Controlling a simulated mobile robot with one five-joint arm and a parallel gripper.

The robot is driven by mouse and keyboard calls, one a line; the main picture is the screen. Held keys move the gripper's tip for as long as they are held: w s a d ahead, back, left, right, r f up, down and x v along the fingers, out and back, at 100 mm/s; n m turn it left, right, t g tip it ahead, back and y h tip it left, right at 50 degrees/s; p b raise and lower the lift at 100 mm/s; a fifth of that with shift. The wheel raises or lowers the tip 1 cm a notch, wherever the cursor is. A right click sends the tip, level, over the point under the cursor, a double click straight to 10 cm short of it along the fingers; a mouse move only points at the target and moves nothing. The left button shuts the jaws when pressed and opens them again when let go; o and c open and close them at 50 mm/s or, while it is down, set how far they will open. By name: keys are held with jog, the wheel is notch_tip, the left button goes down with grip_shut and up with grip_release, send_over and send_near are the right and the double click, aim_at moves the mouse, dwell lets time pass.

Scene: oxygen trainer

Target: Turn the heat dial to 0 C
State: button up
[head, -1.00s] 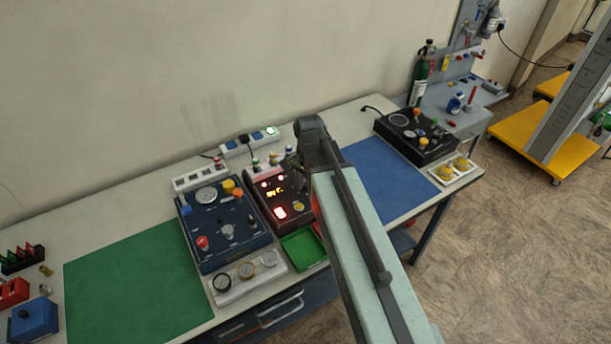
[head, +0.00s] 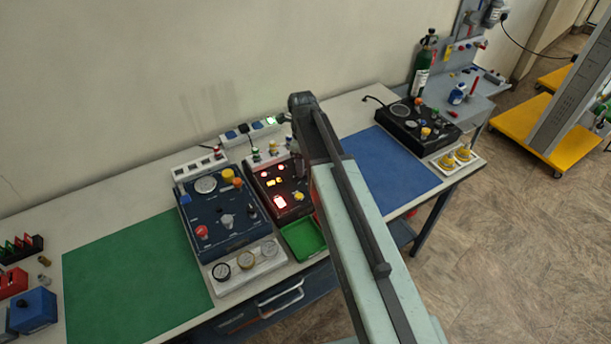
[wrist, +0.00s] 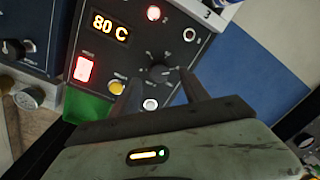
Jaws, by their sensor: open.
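The heat panel is a dark box (head: 262,178) on the bench in the head view, partly hidden by my arm. In the wrist view its lit display (wrist: 110,27) reads 80 C. The black heat dial (wrist: 158,72) is below and right of the display. My gripper (wrist: 160,80) is open, with one finger on each side of the dial in the picture. I cannot tell whether either finger touches it. In the head view my arm covers most of the gripper and the dial.
A glowing red switch (wrist: 84,69) and a yellow knob (wrist: 117,87) are on the same panel, the knob close to the left finger. A blue panel (head: 222,217) stands to the left. A green tray (head: 303,238) is in front. A blue mat (head: 388,170) lies clear to the right.

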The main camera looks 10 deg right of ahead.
notch_tip(320, 180, down, 4)
jog(key=shift+r+b, duration=0.2)
jog(key=shift+b, duration=0.9)
jog(key=shift+r, duration=0.1)
grip_shut()
jog(key=shift+d, duration=0.15)
